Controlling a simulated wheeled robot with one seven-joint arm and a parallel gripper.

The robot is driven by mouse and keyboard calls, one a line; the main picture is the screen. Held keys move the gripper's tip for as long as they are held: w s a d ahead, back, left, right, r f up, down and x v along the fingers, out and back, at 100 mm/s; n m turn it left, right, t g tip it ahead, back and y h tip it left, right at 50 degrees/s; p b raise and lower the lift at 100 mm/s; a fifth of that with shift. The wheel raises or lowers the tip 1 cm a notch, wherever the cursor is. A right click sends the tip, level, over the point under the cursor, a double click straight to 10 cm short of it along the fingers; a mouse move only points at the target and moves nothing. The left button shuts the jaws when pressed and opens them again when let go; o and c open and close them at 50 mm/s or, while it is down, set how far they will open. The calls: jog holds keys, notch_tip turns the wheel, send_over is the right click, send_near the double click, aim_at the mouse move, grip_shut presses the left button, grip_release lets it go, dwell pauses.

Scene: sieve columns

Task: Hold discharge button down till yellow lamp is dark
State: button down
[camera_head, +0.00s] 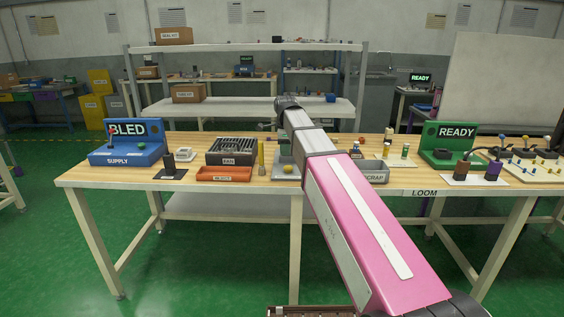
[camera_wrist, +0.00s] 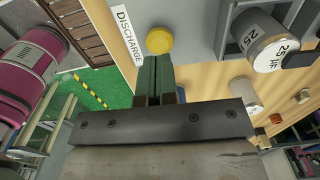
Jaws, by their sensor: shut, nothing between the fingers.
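A round yellow cap (camera_wrist: 159,40) sits beside a white DISCHARGE label (camera_wrist: 125,35) on a grey box in the wrist view. In the head view a small yellow round part (camera_head: 288,168) shows on the front of the grey box, left of my arm. My gripper (camera_wrist: 156,60) is shut and empty, its green fingertips at the lower edge of the yellow cap. I cannot tell whether they touch it. No separate yellow lamp can be made out, so I cannot tell whether it is lit. My arm covers part of the box in the head view.
A grey cylinder marked 25 µF (camera_wrist: 264,45) stands right of my fingers. A SCRAP bin (camera_head: 374,171) and green READY box (camera_head: 449,147) are right.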

notch_tip(320, 180, up, 8)
jog(key=shift+r, duration=0.15)
dwell(0.7)
